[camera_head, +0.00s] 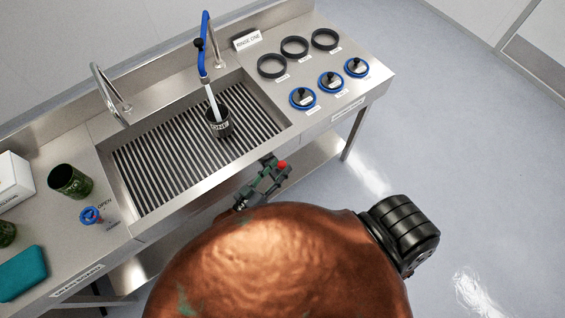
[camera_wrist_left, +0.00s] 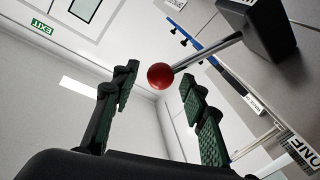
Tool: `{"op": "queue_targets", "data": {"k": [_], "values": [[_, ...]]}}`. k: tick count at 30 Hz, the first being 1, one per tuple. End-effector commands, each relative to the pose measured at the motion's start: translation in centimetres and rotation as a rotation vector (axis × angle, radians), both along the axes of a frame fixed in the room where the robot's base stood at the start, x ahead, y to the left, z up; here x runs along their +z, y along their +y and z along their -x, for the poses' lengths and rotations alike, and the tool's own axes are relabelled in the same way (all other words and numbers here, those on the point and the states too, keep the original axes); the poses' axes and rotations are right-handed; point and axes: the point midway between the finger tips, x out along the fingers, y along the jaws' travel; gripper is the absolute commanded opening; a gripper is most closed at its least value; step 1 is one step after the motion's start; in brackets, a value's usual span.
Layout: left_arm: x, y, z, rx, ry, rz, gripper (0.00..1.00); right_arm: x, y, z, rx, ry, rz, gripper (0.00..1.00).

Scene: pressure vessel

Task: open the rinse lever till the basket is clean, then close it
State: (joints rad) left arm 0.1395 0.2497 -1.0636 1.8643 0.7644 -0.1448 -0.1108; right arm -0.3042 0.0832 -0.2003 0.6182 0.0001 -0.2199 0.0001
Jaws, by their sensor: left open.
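The rinse lever shows as a red ball knob (camera_head: 283,165) at the sink's front edge. In the left wrist view the red knob (camera_wrist_left: 160,76) sits on a metal rod from a dark block (camera_wrist_left: 262,28). My left gripper (camera_head: 272,174) is open, with its green-padded fingers to either side of the knob; contact is not clear. The black basket (camera_head: 218,124), marked ONE, stands upright on the sink grating (camera_head: 180,160) under the blue tap (camera_head: 204,45). A pale stream (camera_head: 212,100) runs from the tap into it. Its inside is too dark to judge. My right gripper is out of view.
A RINSE ONE sign (camera_head: 248,41) stands behind the sink. Black rings (camera_head: 294,46) and blue-rimmed lids (camera_head: 330,82) lie on the right counter. A dark green cup (camera_head: 70,181), a blue-rimmed part (camera_head: 91,215) and a teal block (camera_head: 22,272) are at left. The right floor is clear.

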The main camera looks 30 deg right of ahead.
Motion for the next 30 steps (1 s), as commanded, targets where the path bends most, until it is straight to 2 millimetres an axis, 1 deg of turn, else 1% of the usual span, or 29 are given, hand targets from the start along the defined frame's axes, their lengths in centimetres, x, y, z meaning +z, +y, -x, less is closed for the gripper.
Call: {"op": "queue_targets", "data": {"k": [1,6,15,30], "values": [[0.1,-0.7,-0.3,0.0,0.001,0.0,0.4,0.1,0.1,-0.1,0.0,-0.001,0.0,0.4],[0.0,-1.8,-0.6,-0.001,0.0,0.0,0.4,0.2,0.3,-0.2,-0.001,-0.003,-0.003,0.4],[-0.1,-2.0,-0.7,-0.003,0.0,-0.002,0.4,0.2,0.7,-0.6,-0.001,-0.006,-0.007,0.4],[-0.1,-2.1,-0.6,-0.004,0.001,-0.002,0.05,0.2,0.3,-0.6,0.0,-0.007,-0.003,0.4]]}}
